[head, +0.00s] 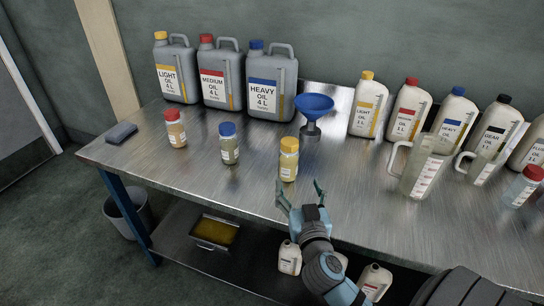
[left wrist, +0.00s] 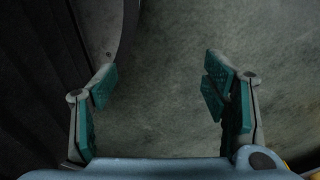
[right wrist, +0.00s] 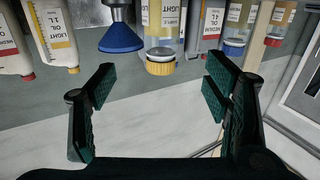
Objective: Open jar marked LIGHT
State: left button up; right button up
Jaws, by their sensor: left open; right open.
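The small LIGHT jar is a clear jar (head: 288,172) with a yellow lid (head: 289,145) on, upright near the table's front edge. Its label cannot be read in the head view. In the right wrist view, which looks upside down, the jar (right wrist: 160,20) reads LIGHT and its yellow lid (right wrist: 161,68) lies between and beyond the fingers. My right gripper (head: 300,187) is open and empty, just in front of the jar, apart from it. My left gripper (left wrist: 160,88) is open and empty over the floor; it does not show in the head view.
Red-lidded (head: 175,128) and blue-lidded (head: 229,150) jars stand left of the LIGHT jar. A blue funnel (head: 314,104) is behind it. Large canisters (head: 222,80), several bottles (head: 408,112) and measuring jugs (head: 425,165) line the back and right. The table front (head: 390,225) is clear.

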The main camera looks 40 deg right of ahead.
aim_at(291, 160)
jog(key=shift+w+d+r, duration=0.15)
jog(key=shift+w+d, duration=0.2)
jog(key=shift+w, duration=0.2)
jog(key=shift+w+d+r, duration=0.15)
jog(key=shift+w+d, duration=0.2)
jog(key=shift+w, duration=0.2)
jog(key=x, duration=0.4)
jog(key=shift+d+r, duration=0.35)
jog(key=x, duration=0.4)
jog(key=a+x, duration=0.1)
jog(key=x, duration=0.1)
jog(key=shift+w+f+b, duration=0.3)
jog(key=shift+w+f, duration=0.05)
jog(key=shift+f, duration=0.05)
jog(key=shift+w+d, duration=0.15)
jog(key=shift+c, duration=0.2)
pick_arm(q)
jog(key=shift+s+f, duration=0.25)
jog(key=shift+s, duration=0.7)
pick_arm(e)
jog(key=c, duration=1.3)
jog(key=shift+r, duration=0.1)
jog(key=shift+c, duration=0.2)
